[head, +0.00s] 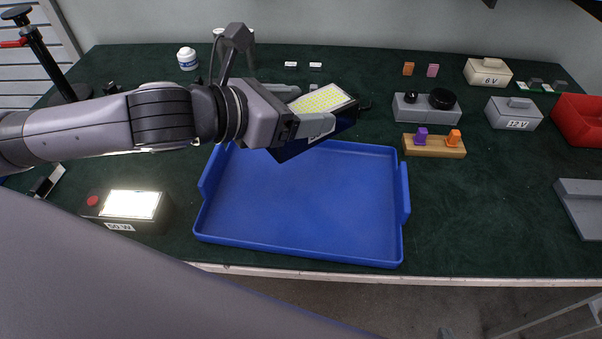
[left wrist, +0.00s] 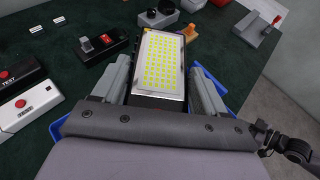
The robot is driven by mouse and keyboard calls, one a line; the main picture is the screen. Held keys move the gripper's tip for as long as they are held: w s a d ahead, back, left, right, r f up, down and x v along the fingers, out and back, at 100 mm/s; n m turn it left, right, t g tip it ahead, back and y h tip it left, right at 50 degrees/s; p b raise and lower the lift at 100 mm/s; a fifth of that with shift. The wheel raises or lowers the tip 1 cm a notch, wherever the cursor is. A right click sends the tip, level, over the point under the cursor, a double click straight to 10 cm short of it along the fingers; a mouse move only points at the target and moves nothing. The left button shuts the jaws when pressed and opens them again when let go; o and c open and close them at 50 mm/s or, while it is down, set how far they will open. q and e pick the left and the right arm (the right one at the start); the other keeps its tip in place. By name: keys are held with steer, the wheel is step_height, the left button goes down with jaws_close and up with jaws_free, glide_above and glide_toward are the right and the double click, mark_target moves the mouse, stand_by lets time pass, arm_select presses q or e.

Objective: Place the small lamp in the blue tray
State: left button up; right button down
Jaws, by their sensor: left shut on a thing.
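My left gripper (head: 312,122) is shut on a lamp (head: 325,98) with a pale panel of yellow dots and a dark blue housing. It holds the lamp tilted above the far edge of the blue tray (head: 300,205). In the left wrist view the lamp (left wrist: 160,66) sits between both fingers, panel towards the camera. The label on its side is too small to read. The tray is empty where I see it; the arm and lamp hide part of its far rim. Another lamp (head: 130,204), lit and labelled 50 W, stands left of the tray. My right gripper is not seen.
Behind the tray's right end stand a wooden block (head: 434,147) with purple and orange pieces and a grey box (head: 425,108) with black knobs. Grey 12 V (head: 514,114) and beige 6 V (head: 488,72) boxes and a red bin (head: 580,118) are further right.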

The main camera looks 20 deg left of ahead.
arm_select(q)
step_height(320, 180, down, 13)
steer(key=b, duration=0.3)
steer(key=shift+r, duration=0.2)
steer(key=shift+f, duration=0.15)
steer(key=o, duration=1.4)
steer(key=shift+f, duration=0.1)
steer(key=shift+r, duration=0.2)
steer(key=v, duration=0.9)
steer(key=shift+s+a+p, duration=0.1)
steer(key=shift+s+p, duration=0.1)
steer(key=shift+p, duration=0.15)
steer(key=shift+p+v, duration=1.3)
steer(key=shift+p, duration=0.5)
